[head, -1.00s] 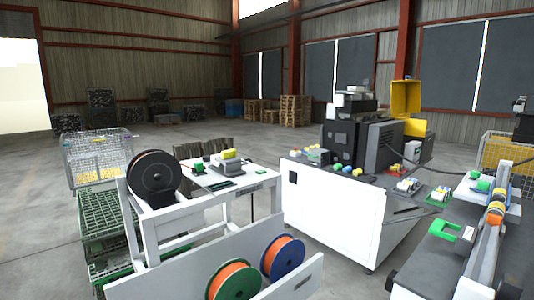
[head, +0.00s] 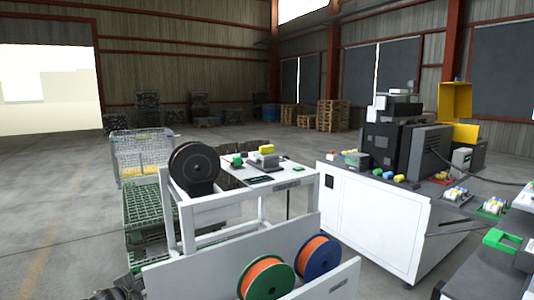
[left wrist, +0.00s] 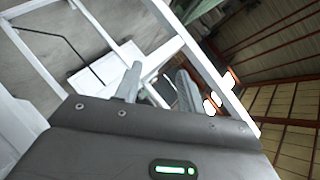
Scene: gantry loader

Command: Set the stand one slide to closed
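A white stand (head: 292,177) with a flat top is left of centre in the head view. On its top are a grey fixture with a yellow part (head: 265,149), a small green part (head: 237,161) and a dark flat plate (head: 260,179). I cannot tell which part is the slide or how it is set. My left gripper (left wrist: 158,69) shows in the left wrist view, its two fingers apart with nothing seen between them. White frame bars lie beyond it. A dark part at the bottom left of the head view is probably my left arm. My right gripper is out of view.
A black reel (head: 194,167) stands at the stand's left end. Orange spools, one green-rimmed (head: 266,279) and one blue-rimmed (head: 318,257), hang on the front panel. Green crates (head: 143,215) are at the left. A white cabinet (head: 370,220) stands right. Open floor lies at far left.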

